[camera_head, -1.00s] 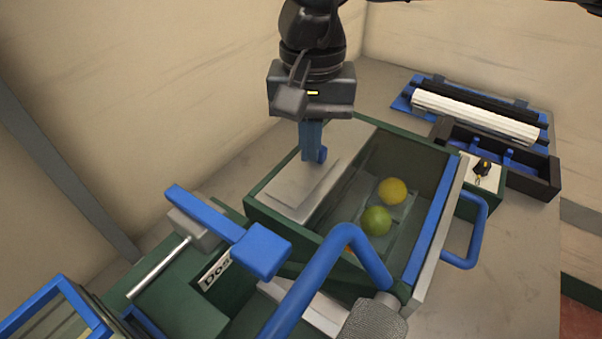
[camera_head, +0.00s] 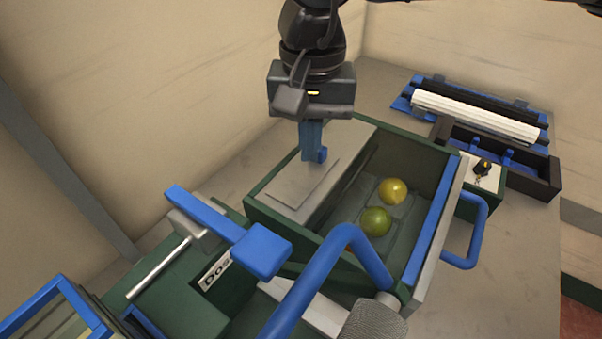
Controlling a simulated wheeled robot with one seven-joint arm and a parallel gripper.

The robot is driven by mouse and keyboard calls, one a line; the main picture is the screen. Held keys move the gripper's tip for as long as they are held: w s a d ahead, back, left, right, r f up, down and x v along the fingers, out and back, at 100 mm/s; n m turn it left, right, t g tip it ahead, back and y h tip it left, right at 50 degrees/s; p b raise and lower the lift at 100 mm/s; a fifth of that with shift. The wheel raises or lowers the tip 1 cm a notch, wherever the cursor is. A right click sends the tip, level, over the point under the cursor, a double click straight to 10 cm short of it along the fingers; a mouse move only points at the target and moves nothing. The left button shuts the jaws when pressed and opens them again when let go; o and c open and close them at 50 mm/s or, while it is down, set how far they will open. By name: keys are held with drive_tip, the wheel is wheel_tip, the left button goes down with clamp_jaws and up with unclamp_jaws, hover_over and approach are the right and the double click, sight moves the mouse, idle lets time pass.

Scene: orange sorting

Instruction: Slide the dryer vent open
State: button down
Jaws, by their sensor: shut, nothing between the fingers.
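My gripper (camera_head: 312,155) points down over the left part of the green box, with its blue fingers together and nothing visible between them. Below the fingertips is a light grey plate (camera_head: 290,190), lying on the grey top (camera_head: 357,141) of that part of the box. It looks like the dryer vent, but no label shows. A small blue piece (camera_head: 322,154) sits at the fingertips; I cannot tell whether it is part of a finger or a handle on the plate. Contact with the plate is unclear.
The green box (camera_head: 420,158) is open on the right and holds a yellow fruit (camera_head: 392,191) and a green fruit (camera_head: 375,221). A bent blue bar (camera_head: 318,275) and a blue lever (camera_head: 262,252) stand in front. A white roller (camera_head: 475,114) lies at the back right.

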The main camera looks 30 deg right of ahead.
sight(345, 135)
drive_tip(key=shift+f, duration=0.2)
drive_tip(key=shift+f+b, duration=1.15)
drive_tip(key=shift+b, duration=0.35)
drive_tip(key=shift+d, duration=0.1)
drive_tip(key=shift+w+d+b, duration=0.55)
drive_tip(key=shift+w+d, duration=0.2)
drive_tip(key=shift+d, duration=1.05)
drive_tip(key=shift+w+d+b, duration=0.55)
drive_tip(key=shift+w+d, duration=0.2)
drive_tip(key=shift+d, duration=1)
drive_tip(key=shift+w+d+b, duration=0.55)
drive_tip(key=shift+w+d, duration=0.2)
drive_tip(key=shift+d, duration=1.05)
wheel_tip(345, 135, up, 7)
drive_tip(key=p, duration=0.3)
drive_tip(key=shift+s+a, duration=0.15)
drive_tip(key=shift+a, duration=0.3)
drive_tip(key=shift+r, duration=0.15)
